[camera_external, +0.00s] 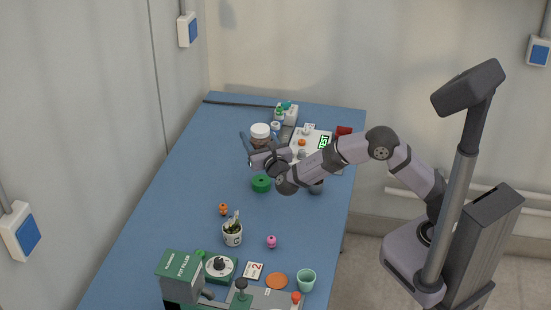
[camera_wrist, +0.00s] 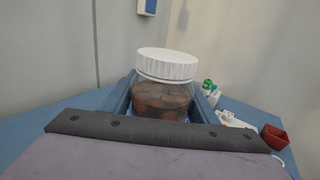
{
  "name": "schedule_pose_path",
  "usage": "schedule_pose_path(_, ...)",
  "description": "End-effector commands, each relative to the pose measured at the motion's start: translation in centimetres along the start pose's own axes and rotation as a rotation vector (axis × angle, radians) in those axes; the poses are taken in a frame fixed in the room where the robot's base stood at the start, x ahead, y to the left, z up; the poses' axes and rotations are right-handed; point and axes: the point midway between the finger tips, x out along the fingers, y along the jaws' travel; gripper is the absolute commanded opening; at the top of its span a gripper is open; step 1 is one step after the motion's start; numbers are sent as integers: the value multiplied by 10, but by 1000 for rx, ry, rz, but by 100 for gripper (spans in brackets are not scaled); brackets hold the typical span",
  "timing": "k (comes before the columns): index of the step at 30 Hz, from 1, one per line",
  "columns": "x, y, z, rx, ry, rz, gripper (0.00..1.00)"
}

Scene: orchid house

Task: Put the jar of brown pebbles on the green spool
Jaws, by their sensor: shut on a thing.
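The jar of brown pebbles (camera_wrist: 163,98) has a white ribbed lid and clear walls. It stands upright between the two fingers of my gripper (camera_wrist: 162,105) in the wrist view. In the external view the jar (camera_external: 260,131) shows behind my gripper (camera_external: 256,145), its lower part partly hidden by the gripper. My gripper is shut on the jar. The green spool (camera_external: 261,184) lies on the blue table, just below the gripper in the external picture. Nothing shows on top of the spool. I cannot tell how high the jar is above the table.
A white tray (camera_external: 318,138) with small items and a red container (camera_external: 344,131) stand right of the jar. A potted plant (camera_external: 232,234), orange and pink small pieces, a pot filler machine (camera_external: 181,277) and a green cup (camera_external: 306,280) occupy the near end. The table's left side is clear.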

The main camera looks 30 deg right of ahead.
Motion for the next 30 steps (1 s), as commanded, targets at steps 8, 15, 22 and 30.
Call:
schedule_pose_path(8,0,2,-14,0,-4,5,18)
schedule_pose_path(15,0,2,-49,0,-5,6,18)
schedule_pose_path(22,0,2,-62,3,-7,7,18)
schedule_pose_path(30,0,2,-80,0,-5,7,18)
